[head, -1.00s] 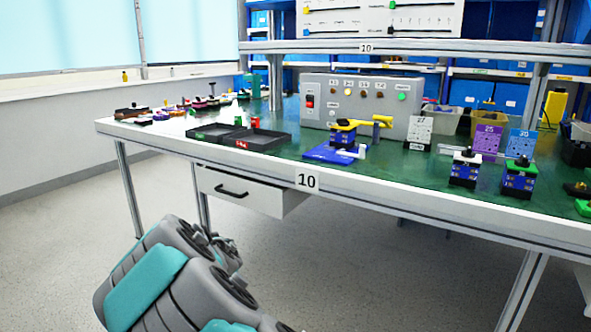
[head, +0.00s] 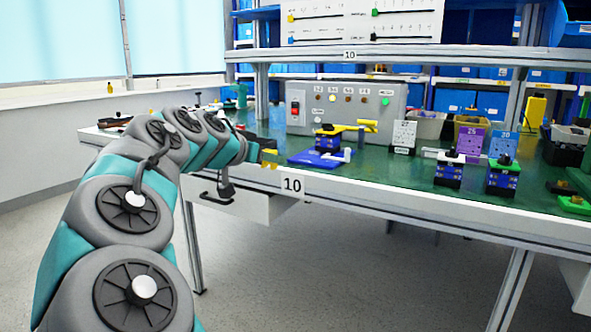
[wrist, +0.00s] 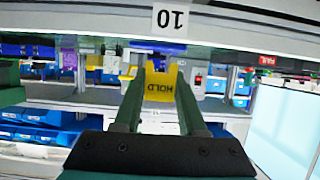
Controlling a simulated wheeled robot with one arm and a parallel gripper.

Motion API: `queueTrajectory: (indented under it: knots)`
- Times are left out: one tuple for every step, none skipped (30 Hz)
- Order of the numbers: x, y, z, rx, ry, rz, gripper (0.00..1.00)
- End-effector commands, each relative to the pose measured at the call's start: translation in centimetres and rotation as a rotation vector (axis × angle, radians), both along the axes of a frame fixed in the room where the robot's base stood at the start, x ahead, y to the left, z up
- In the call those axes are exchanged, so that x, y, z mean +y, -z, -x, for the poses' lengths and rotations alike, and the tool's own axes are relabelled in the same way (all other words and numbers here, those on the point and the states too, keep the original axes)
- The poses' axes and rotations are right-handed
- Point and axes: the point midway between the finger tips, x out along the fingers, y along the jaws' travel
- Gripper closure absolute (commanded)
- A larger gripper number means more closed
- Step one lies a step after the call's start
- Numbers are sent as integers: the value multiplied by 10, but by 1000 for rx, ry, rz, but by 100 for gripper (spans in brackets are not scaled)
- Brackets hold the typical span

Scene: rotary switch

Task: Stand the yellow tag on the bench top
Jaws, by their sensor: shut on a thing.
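The yellow tag (wrist: 160,84), marked HOLD, is between the fingertips of my gripper (wrist: 160,75) in the wrist view. My gripper is shut on it. In the head view my gripper (head: 268,158) is at the front edge of the bench, left of the "10" plate, and only small yellow bits of the tag show there. The green bench top (head: 375,175) runs behind and to the right of it. I cannot tell whether the tag touches the bench.
A blue base with a yellow-handled switch (head: 328,140) stands right of my gripper, before the grey control box (head: 345,108). Two switch blocks (head: 450,170) (head: 503,176) stand further right. The front strip between is mostly clear. My arm hides the left part.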

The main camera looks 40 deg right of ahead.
Motion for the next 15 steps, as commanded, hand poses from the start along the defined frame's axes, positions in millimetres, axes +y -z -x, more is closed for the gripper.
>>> queueTrajectory:
  knots:
    - [-8,1,-3,2,5,-1,100]
    - [-13,2,-5,3,7,-2,100]
    - [-21,4,-9,4,6,-4,100]
    - [-28,5,-13,6,7,-5,100]
    - [-35,6,-16,7,8,-6,100]
    - [-43,7,-21,6,7,-6,100]
    - [-50,7,-24,5,8,-6,100]
    - [-55,7,-28,4,6,-5,100]
    - [-64,8,-33,4,6,-5,100]
    - [-71,9,-36,5,6,-6,100]
    - [-77,10,-40,5,6,-5,100]
    - [-85,11,-44,5,6,-6,100]
    - [-91,11,-47,4,6,-5,100]
    - [-96,11,-50,3,5,-4,100]
    - [-103,12,-55,3,4,-4,100]
